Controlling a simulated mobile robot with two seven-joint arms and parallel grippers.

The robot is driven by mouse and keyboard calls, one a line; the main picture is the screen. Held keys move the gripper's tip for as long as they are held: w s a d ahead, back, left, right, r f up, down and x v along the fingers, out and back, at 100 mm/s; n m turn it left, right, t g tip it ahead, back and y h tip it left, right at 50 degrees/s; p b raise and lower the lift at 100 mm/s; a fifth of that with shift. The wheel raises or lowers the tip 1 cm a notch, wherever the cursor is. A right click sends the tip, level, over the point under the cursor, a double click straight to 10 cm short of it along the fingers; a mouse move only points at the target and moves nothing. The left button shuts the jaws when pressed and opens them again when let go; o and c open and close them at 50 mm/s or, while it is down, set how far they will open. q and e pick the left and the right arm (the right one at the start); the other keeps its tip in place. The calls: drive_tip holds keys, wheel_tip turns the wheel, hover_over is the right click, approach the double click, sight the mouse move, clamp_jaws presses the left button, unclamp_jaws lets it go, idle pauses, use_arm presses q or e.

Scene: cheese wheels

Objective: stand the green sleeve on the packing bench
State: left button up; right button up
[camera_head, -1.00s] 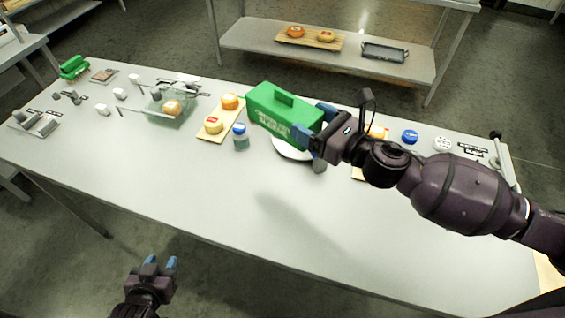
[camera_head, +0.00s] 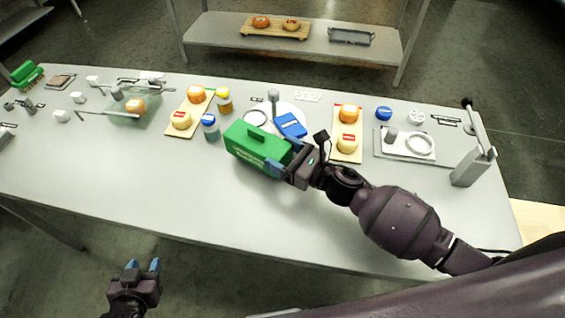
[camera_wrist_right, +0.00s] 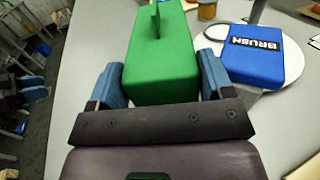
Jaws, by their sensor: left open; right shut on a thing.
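The green sleeve (camera_head: 256,150) is a long box with a handle-like ridge on top and pale lettering on its side. My right gripper (camera_head: 283,163) is shut on its near right end. In the right wrist view the sleeve (camera_wrist_right: 162,60) lies between the two blue fingers of the right gripper (camera_wrist_right: 162,82). The sleeve is upright over the middle of the packing bench (camera_head: 200,200); I cannot tell whether its underside touches the top. My left gripper (camera_head: 142,268) is open and empty, in front of the bench's front edge at lower left.
A blue box marked BRUSH (camera_wrist_right: 255,58) lies on a white round plate (camera_wrist_right: 290,75) close to the sleeve. A jar with a blue lid (camera_head: 210,128) stands left of it. Boards with cheeses (camera_head: 347,128) flank the middle. The bench's front strip is clear.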

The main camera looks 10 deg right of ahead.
sight(285, 164)
drive_tip(key=shift+f, duration=1.7)
drive_tip(key=shift+f+b, duration=0.1)
drive_tip(key=shift+b, duration=0.3)
drive_tip(key=o, duration=0.6)
drive_tip(key=shift+o, duration=0.2)
